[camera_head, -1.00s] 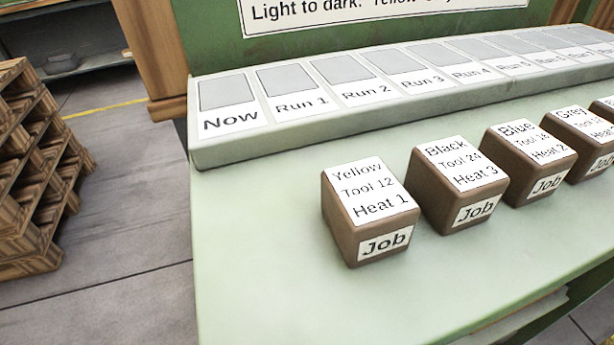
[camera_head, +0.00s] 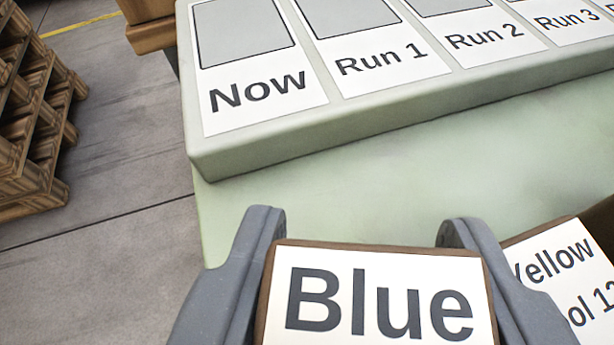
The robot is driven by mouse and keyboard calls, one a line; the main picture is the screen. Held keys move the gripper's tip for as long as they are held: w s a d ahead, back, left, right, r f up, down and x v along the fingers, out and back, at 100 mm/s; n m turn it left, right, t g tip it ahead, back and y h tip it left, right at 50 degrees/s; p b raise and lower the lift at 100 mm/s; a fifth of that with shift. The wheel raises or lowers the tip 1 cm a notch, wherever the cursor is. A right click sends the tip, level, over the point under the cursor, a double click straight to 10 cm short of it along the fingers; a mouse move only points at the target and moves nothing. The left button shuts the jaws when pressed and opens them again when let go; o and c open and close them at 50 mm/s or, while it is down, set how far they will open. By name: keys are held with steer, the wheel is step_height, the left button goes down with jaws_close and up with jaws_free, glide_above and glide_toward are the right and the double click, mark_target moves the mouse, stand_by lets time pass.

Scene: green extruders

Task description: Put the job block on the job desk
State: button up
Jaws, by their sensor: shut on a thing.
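My gripper (camera_head: 362,225) is shut on the Blue job block (camera_head: 380,300), one finger on each side. The block is brown with a white top label reading "Blue"; its lower part is cut off by the picture's bottom edge. The light green job desk (camera_head: 480,165) lies behind it. A raised pale board on the desk (camera_head: 260,150) has grey slots marked Now, Run 1, Run 2 and Run 3. I cannot tell how high the held block is above the desk.
The Yellow job block (camera_head: 560,265) stands at the right, partly hidden by my right finger. The slots in view look empty. The desk's left edge drops to a grey floor (camera_head: 110,230). Stacked wooden pallets (camera_head: 30,130) stand at the far left.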

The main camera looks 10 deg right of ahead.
mark_target(342, 291)
steer(key=shift+w, duration=0.6)
steer(key=shift+f, duration=1.75)
steer(key=shift+f, duration=0.1)
steer(key=o, duration=0.7)
steer(key=v, duration=1.2)
steer(key=shift+s, duration=0.1)
